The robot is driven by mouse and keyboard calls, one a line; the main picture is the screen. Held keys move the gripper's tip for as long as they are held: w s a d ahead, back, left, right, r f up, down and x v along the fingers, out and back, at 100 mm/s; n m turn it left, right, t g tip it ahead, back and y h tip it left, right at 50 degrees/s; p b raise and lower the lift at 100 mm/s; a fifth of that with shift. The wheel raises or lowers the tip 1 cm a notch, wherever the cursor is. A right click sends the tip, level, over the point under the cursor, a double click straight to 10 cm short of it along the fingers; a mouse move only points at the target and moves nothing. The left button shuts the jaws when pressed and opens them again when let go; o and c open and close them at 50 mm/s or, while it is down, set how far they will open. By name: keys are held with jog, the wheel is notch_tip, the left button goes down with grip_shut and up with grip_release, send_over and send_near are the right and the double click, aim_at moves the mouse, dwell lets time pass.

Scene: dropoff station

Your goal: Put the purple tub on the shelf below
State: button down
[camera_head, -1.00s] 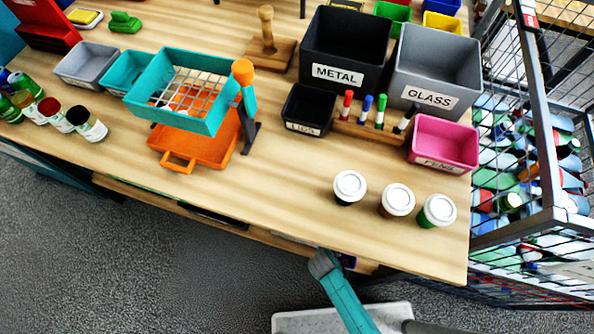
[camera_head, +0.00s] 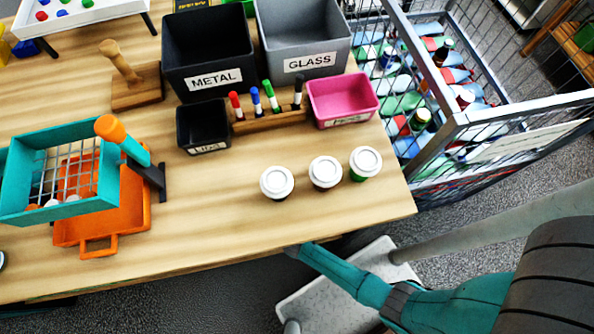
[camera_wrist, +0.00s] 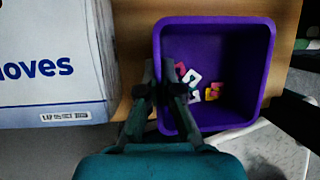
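The purple tub (camera_wrist: 258,75) is an open square bin in the wrist view, seen from above, with several small coloured pieces lying on its floor. My gripper (camera_wrist: 160,68) straddles the tub's left wall, one finger outside and one inside, with the tips close against the rim; it looks shut on that wall. The tub is over a wooden shelf (camera_wrist: 284,50), its near part reaching past the shelf's front edge. Whether its bottom touches the shelf cannot be told. In the head view the worktop hides my gripper and the tub.
A white box marked "oves" (camera_wrist: 50,60) stands close left of the tub. Above, the worktop (camera_head: 225,225) carries three lidded cups (camera_head: 325,173), a pink bin (camera_head: 343,98) and other bins. A wire cage (camera_head: 470,125) of bottles stands right of the table.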

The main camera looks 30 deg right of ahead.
jog(key=shift+f, duration=0.4)
jog(key=shift+f, duration=0.15)
jog(key=c, duration=1.3)
grip_release()
jog(key=v, duration=1.2)
